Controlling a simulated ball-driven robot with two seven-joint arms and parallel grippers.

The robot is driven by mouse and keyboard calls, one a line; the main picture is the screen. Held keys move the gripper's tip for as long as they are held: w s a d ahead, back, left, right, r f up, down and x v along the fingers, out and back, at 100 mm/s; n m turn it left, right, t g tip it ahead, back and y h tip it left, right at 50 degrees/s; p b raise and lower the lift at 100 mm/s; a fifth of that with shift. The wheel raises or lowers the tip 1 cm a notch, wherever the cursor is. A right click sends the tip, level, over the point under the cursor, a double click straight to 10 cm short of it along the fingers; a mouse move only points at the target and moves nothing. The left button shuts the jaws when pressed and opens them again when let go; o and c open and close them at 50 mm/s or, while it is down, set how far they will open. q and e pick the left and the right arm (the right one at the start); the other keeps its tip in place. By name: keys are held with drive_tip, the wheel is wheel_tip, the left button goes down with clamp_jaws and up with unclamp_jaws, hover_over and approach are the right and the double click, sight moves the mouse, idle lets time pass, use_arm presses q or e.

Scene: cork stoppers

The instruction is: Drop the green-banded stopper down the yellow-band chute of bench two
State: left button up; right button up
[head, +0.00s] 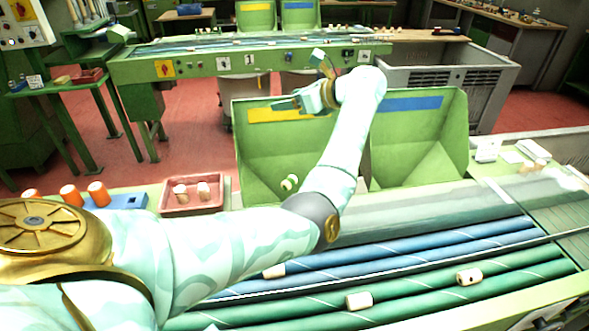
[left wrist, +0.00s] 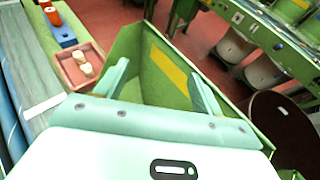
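The near bench's yellow-band chute (head: 243,150) is an open green bin with a yellow strip (head: 272,115) on its back wall. It also shows in the left wrist view (left wrist: 127,45). A pale stopper with green on it (head: 289,183) is inside this chute, low and near its front; I cannot tell whether it is falling or resting. My left gripper (head: 288,103) is above the chute, in front of the yellow strip. In the left wrist view my left gripper (left wrist: 160,74) has its fingers wide apart with nothing between them. My right gripper is not in view.
A blue-band chute (head: 440,130) stands to the right. Pale stoppers (head: 358,301) (head: 469,277) lie on the rollers in front. A red tray (head: 192,208) with two stoppers and a blue block (head: 125,201) with orange pieces are at left. A far bench (head: 200,66) is marked 1.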

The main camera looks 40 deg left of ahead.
use_arm(q)
drive_tip(key=v, duration=1.6)
drive_tip(key=shift+d+p, duration=0.15)
drive_tip(key=shift+p, duration=0.25)
drive_tip(key=shift+r, duration=0.1)
